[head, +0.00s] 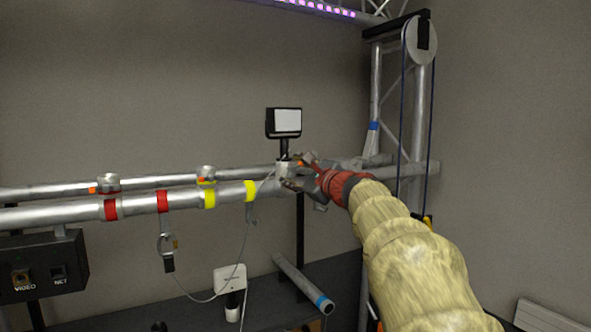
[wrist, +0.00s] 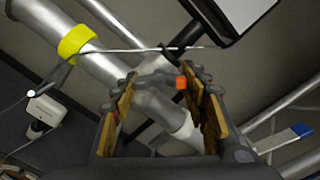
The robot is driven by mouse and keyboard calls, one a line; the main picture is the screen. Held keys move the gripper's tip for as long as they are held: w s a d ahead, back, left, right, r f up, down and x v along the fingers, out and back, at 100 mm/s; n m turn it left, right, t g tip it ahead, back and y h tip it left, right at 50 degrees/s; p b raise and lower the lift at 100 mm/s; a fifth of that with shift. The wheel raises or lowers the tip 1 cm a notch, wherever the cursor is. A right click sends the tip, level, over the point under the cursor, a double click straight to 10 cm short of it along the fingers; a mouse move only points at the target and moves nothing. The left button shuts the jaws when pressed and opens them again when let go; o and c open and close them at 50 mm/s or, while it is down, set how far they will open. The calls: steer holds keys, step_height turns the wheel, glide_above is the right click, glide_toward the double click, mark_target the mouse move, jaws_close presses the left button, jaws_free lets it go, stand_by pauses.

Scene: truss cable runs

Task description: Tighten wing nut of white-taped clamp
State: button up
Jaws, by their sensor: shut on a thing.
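The white-taped clamp sits on the truss tube at the right end of the run, partly hidden by my gripper (head: 298,173). Its white tape (wrist: 186,128) shows on the tube between my fingers in the wrist view. A small orange piece (wrist: 181,83) of the clamp, which also shows in the head view (head: 299,164), lies close to the right fingertip. My gripper (wrist: 166,85) is shut on the clamp's hardware, apparently its wing nut, with the fingers on either side. The exact contact is hard to see.
Red tape (head: 163,201) and yellow tape (head: 250,190) mark the tube to the left. A lamp (head: 284,123) stands just above the clamp. A thin white cable (head: 243,240) hangs down to a white box (head: 229,280). An upright truss (head: 416,110) stands at the right.

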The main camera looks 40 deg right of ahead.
steer(key=m+p, duration=0.2)
steer(key=m, duration=0.2)
steer(key=shift+m, duration=0.3)
steer(key=m+p, duration=0.1)
steer(key=m, duration=0.1)
steer(key=m+p, duration=0.1)
steer(key=m, duration=0.1)
steer(key=shift+w+a+f, duration=0.1)
steer(key=shift+a+f, duration=0.05)
steer(key=shift+f, duration=0.05)
steer(key=shift+m, duration=0.4)
steer(key=o, duration=1.1)
steer(key=shift+o, duration=0.4)
steer(key=v, duration=1.2)
